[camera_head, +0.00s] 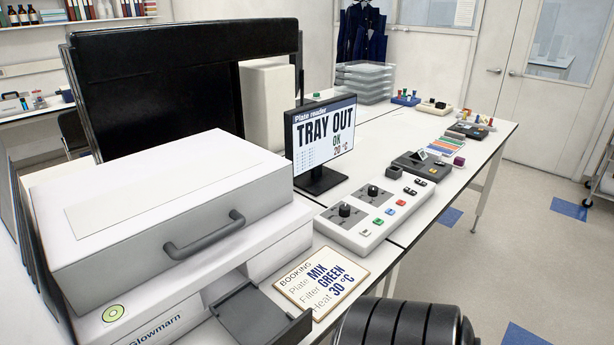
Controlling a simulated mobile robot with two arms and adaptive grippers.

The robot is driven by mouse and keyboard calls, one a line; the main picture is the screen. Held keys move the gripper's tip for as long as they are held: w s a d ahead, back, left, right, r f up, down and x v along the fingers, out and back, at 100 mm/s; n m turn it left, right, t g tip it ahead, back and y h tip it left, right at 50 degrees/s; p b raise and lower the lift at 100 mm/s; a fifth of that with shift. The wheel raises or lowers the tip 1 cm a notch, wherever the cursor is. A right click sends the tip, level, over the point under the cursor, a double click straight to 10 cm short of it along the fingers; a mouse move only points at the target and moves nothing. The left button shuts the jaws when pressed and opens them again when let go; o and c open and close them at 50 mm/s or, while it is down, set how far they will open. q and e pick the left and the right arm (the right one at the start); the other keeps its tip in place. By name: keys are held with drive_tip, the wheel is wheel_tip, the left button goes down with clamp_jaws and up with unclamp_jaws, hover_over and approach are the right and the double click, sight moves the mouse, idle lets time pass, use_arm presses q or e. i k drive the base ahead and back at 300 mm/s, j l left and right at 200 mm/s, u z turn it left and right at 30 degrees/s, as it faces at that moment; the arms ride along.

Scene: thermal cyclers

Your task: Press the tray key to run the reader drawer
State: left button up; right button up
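The white plate reader (170,210), marked Glowmarn, stands at the left with its grey-handled lid (205,236) down. Its dark drawer (262,318) sticks out of the front low down and looks empty. The control panel (345,238) has two black knobs, a green key (378,222), a blue key (390,211), a red key (400,203) and small dark switches. I cannot read which is the tray key. Neither gripper is in view.
A booking card (322,279) reading MIX, GREEN, 30 °C lies beside the drawer. A large black panel (160,90) rises behind the reader. Farther along the bench are a dark device (422,165), colored strips and racks. Floor is free at the right.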

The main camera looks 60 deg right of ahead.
sight(366, 232)
drive_tip(key=z, duration=1.65)
